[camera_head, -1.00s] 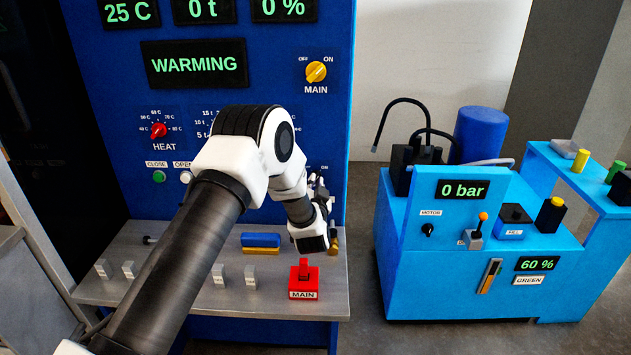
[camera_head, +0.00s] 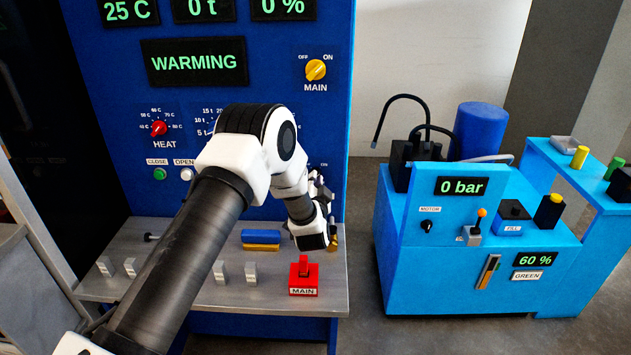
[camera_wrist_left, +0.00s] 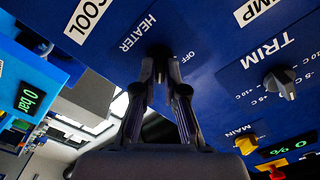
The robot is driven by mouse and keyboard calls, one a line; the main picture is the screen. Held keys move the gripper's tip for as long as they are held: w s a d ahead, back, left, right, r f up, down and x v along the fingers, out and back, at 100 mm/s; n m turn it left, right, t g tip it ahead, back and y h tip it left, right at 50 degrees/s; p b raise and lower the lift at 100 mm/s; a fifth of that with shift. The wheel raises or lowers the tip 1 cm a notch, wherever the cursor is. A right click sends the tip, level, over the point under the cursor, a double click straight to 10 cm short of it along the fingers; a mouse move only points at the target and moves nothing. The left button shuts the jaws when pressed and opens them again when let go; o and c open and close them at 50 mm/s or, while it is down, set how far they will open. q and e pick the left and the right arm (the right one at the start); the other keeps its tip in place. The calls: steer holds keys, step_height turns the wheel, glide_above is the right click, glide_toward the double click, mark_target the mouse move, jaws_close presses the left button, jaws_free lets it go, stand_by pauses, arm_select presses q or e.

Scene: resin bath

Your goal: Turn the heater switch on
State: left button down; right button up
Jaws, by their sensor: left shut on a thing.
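The heater switch (camera_wrist_left: 158,51) is a dark knob on the blue panel, beside the HEATER label, in the left wrist view. The word OFF shows to one side of it. My left gripper (camera_wrist_left: 161,77) is shut on the knob, with a finger on either side. Which way the knob points cannot be told, because the fingers cover much of it. In the head view my left gripper (camera_head: 321,190) is at the lower right of the panel, and my wrist hides the switch. My right gripper is in neither view.
The WARMING display (camera_head: 195,62), yellow MAIN knob (camera_head: 316,70) and red HEAT dial (camera_head: 158,128) are higher on the panel. A red MAIN switch (camera_head: 304,277) stands on the grey shelf below my wrist. The TRIM knob (camera_wrist_left: 279,80) is near the gripper. A light-blue machine (camera_head: 470,275) stands at right.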

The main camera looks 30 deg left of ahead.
arm_select(q)
steer(key=c, duration=1.2)
jaws_free()
steer(key=shift+a, duration=0.1)
steer(key=shift+c, duration=0.2)
steer(key=shift+w+f, duration=0.1)
steer(key=v, duration=1.2)
steer(key=shift+a, duration=0.1)
